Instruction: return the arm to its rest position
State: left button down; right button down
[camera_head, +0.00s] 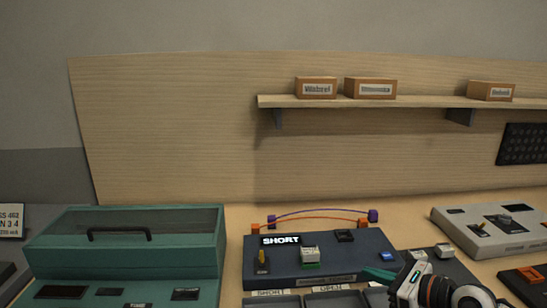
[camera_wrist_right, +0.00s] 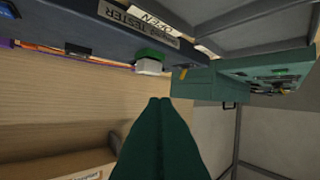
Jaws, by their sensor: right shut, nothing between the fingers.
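My right gripper (camera_head: 378,273) comes in from the lower right in the head view, with its teal fingers over the right front part of the dark blue tester console (camera_head: 330,264). In the right wrist view its fingers (camera_wrist_right: 160,102) are pressed together with nothing between them. The console carries a lit "SHORT" display (camera_head: 281,240), a lever switch (camera_head: 262,263), a white-and-green block (camera_head: 310,257) and a blue button (camera_head: 388,256). The white-and-green block also shows in the wrist view (camera_wrist_right: 149,64), apart from the fingertips. My left gripper is out of view.
A teal case (camera_head: 125,240) with a black handle stands at the left. A grey console (camera_head: 500,232) stands at the right. Dark trays (camera_head: 335,302) lie in front of the tester. A wall shelf (camera_head: 420,102) holds several small labelled boxes.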

jog(key=s+a+r+m+t, duration=0.45)
jog(key=m+t, duration=0.25)
jog(key=m, duration=0.6)
jog(key=s+d+f+m+g+h, duration=0.35)
jog(key=s+f+m+h, duration=0.45)
jog(key=m, duration=0.5)
jog(key=s+d+f+m+g+h, duration=0.3)
jog(key=s+d+f+m+h, duration=0.15)
jog(key=f+m, duration=0.65)
jog(key=s+a+f+m+g+y, duration=0.1)
jog(key=s+a+f+m+g, duration=0.25)
jog(key=s, duration=0.35)
jog(key=s+a+f+m+g+y, duration=0.2)
jog(key=s+m+g, duration=0.15)
jog(key=s, duration=0.45)
notch_tip(320, 180, down, 28)
jog(key=s+g, duration=0.2)
jog(key=s+d+f+n+g, duration=0.1)
jog(key=s+d+f, duration=0.2)
jog(key=s+f, duration=1.1)
jog(key=shift+s+d+f, duration=0.15)
jog(key=shift+s+f, duration=0.2)
jog(key=shift+s, duration=0.35)
